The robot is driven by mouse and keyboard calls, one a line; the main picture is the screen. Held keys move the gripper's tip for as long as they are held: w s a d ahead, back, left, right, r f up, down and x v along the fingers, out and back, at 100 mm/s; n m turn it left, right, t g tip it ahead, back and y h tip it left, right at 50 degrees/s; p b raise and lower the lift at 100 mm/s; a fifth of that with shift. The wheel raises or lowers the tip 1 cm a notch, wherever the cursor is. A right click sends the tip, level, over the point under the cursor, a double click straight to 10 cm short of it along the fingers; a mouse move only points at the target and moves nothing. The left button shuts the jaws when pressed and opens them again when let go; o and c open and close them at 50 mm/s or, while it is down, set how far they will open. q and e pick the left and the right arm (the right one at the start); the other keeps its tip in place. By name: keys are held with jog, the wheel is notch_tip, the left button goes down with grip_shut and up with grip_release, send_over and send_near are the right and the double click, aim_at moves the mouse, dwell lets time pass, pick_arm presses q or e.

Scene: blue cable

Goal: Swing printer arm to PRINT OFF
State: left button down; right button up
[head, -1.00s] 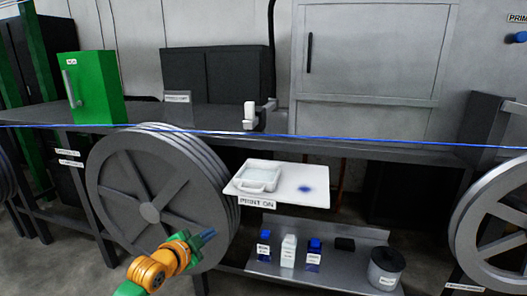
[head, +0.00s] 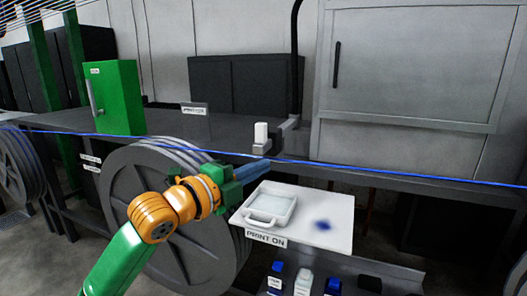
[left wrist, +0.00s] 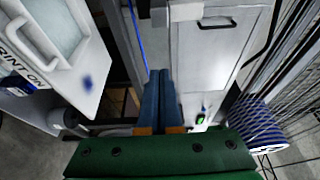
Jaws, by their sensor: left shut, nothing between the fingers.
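The printer arm (head: 261,135) is a small white block on a grey bracket at the front of the dark bench, in the upper middle of the head view. My left gripper (head: 268,165) is shut and empty. In the head view its blue fingertips show just below the bracket, near the blue cable (head: 370,168); I cannot tell whether they touch either. In the left wrist view the shut fingers (left wrist: 163,74) point away, with the cable (left wrist: 138,38) beside them. A small sign (head: 195,108), too small to read surely, stands on the bench. My right gripper is out of view.
A white shelf (head: 335,230) labelled PRINT ON, with a white tray (head: 271,206), juts out below the bench. Bottles (head: 304,284) stand under it. A large grey reel (head: 130,190) is behind my left arm. A green box (head: 115,98) stands on the bench.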

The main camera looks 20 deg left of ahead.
pick_arm(q)
jog(key=p+x, duration=0.3)
jog(key=x, duration=0.4)
jog(key=a+p, duration=0.1)
jog(key=a, duration=0.3)
jog(key=shift+w, duration=0.1)
jog(key=shift+d, duration=0.1)
